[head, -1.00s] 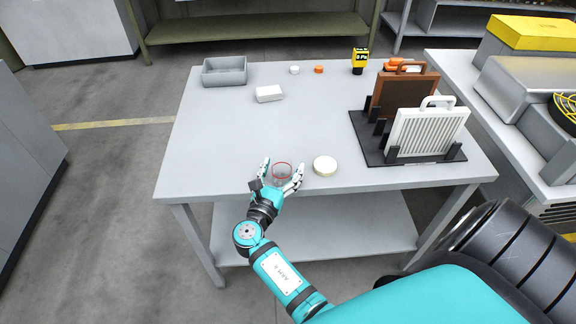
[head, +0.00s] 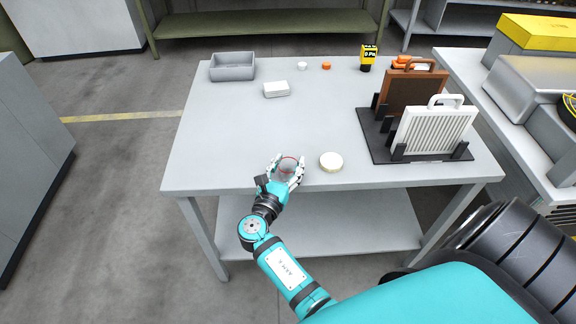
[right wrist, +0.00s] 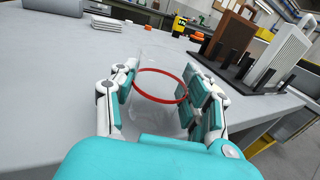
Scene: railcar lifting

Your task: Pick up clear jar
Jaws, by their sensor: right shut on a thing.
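The clear jar (head: 288,166) has a thin red ring around its rim. It is near the front edge of the grey table (head: 225,130), in the head view. My right gripper (head: 286,171) is around it, with fingers on both sides, shut on it. In the right wrist view the jar (right wrist: 150,115) is see-through, upright or nearly so, between the finger pads of the right gripper (right wrist: 160,100). I cannot tell whether its base touches the table. My left gripper is not in view.
A round cream lid (head: 331,162) lies right of the jar. A black rack (head: 390,150) holds brown (head: 412,92) and white (head: 435,130) panels. The table's left middle is clear.

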